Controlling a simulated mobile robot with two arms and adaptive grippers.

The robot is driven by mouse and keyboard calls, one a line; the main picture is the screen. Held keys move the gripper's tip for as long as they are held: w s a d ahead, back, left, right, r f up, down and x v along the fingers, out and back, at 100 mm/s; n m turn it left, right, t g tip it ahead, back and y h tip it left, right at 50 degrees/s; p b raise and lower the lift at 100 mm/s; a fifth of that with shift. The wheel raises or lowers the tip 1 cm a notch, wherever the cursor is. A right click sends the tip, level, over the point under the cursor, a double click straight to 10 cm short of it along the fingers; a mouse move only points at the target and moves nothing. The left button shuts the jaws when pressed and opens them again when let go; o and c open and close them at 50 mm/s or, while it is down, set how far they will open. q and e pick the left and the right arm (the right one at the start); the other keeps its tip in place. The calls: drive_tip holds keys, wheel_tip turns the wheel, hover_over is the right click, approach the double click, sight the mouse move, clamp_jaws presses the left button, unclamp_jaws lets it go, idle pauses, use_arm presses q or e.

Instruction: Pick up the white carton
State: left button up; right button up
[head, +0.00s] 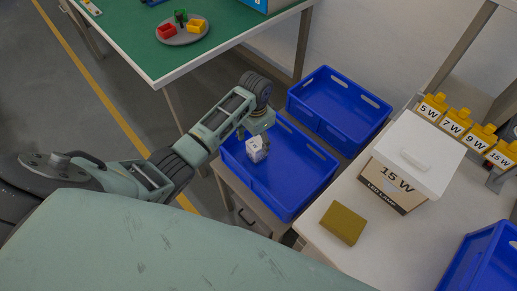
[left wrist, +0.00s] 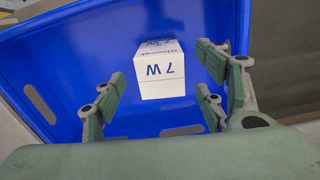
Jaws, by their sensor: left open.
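The white carton (head: 255,150) is in the near blue crate (head: 300,203), below my left gripper (head: 257,138). In the left wrist view the carton (left wrist: 168,72) shows blue "7 W" print and stands against the blue crate floor (left wrist: 85,40). My left gripper (left wrist: 158,98) is open there, with green-padded fingers on the left and right of the carton and visible gaps to it. The near edge of the carton is close to the palm side. I cannot tell how far the fingertips are above the crate floor. My right gripper is in neither view.
A second blue crate (head: 340,105) stands behind. To the right, a white table (head: 330,225) holds a "15 W" box (head: 405,170), an olive block (head: 343,223) and several yellow labelled holders (head: 455,122). A green-topped table (head: 145,40) with a grey plate (head: 180,38) is at upper left.

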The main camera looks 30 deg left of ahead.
use_arm(q)
drive_tip(key=shift+s+f, duration=0.1)
drive_tip(key=shift+f, duration=0.25)
drive_tip(key=f, duration=0.4)
drive_tip(key=f+b, duration=0.1)
drive_tip(key=f, duration=0.2)
drive_tip(key=shift+w, duration=0.3)
drive_tip(key=c, duration=1.3)
